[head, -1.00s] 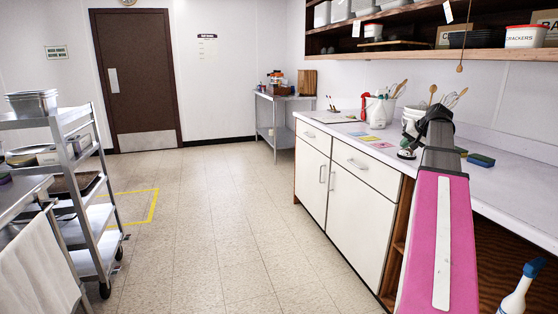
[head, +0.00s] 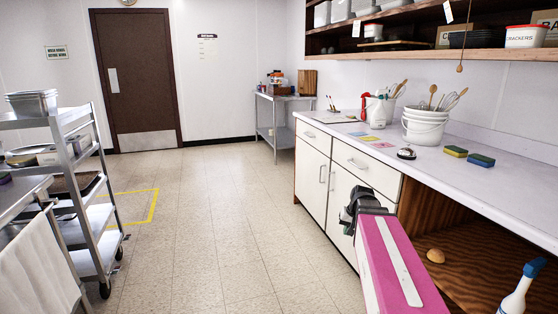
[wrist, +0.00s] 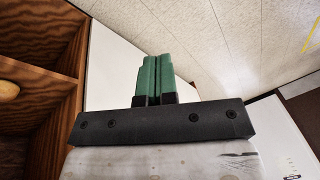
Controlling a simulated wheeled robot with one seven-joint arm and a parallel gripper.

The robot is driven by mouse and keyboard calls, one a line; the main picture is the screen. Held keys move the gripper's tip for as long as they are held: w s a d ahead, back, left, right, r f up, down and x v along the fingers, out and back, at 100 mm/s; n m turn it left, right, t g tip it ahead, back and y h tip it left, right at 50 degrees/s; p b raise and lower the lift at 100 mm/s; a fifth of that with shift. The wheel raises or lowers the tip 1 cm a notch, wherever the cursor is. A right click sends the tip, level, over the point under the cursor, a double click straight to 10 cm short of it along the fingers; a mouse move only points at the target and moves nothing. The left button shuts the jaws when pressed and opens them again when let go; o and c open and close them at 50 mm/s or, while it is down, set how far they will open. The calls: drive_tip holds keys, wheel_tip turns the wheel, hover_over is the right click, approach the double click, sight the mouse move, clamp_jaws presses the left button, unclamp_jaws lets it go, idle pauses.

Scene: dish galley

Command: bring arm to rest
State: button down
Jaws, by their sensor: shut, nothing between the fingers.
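My gripper (head: 358,200) is at the end of my pink arm in the head view, low in front of the white cabinet doors and below the counter top. In the wrist view my gripper (wrist: 154,62) shows its two green fingers pressed together with nothing between them. Most of the gripper in the head view is small and dark against the cabinet.
The counter (head: 480,178) at right holds a white bucket (head: 425,128), a bell (head: 406,153) and two sponges. Below it an open wooden shelf holds a round brown item (head: 436,256). A metal cart (head: 85,190) stands at left. The middle floor is clear.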

drive_tip(key=s+a+f+n+g+h, duration=0.2)
drive_tip(key=s+a+f, duration=0.6)
drive_tip(key=s+f, duration=0.3)
drive_tip(key=shift+s, duration=0.55)
